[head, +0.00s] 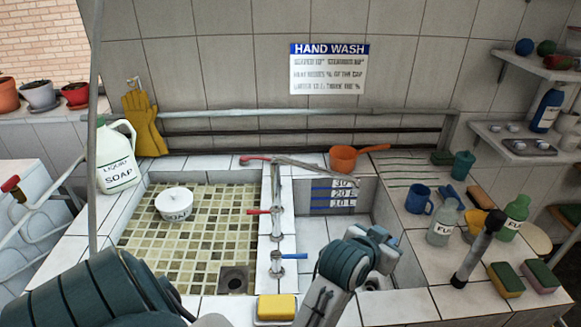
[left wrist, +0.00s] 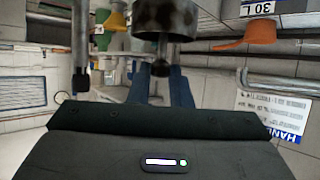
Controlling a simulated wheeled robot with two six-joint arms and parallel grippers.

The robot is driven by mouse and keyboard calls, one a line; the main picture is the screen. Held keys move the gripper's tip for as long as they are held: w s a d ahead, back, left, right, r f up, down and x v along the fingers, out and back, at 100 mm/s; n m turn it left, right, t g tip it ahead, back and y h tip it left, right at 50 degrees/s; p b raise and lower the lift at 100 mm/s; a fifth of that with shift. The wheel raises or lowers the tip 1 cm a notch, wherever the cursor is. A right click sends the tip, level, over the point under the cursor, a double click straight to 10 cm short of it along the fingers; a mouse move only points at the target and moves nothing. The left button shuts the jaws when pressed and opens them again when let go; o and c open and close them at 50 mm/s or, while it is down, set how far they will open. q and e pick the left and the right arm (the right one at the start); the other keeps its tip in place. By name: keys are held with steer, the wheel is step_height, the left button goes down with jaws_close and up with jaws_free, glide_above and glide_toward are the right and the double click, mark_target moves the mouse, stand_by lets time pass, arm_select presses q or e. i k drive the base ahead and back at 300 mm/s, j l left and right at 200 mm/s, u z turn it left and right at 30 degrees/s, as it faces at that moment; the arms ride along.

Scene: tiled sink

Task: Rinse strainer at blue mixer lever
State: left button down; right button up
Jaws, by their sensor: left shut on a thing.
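My left gripper (head: 384,250) hangs over the front of the right basin, right of the blue mixer lever (head: 293,256) and apart from it. In the left wrist view its dark blue fingers (left wrist: 165,82) close on a grey, mottled metal cylinder that seems to be the strainer (left wrist: 165,16). I cannot make out the strainer in the head view, where the gripper hides it. The blue lever sits on the tap on the divider between the basins, with a red lever (head: 258,211) behind it. A long spout (head: 312,168) reaches right over the right basin. My right gripper is not in view.
An orange pan (head: 343,158) stands behind the right basin. A yellow sponge (head: 277,307) lies on the front edge. A blue mug (head: 419,199), bottles (head: 441,226) and a black-topped post (head: 478,246) crowd the right counter.

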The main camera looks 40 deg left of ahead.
mark_target(276, 256)
steer(key=l+u, duration=0.15)
steer(key=u, duration=1.45)
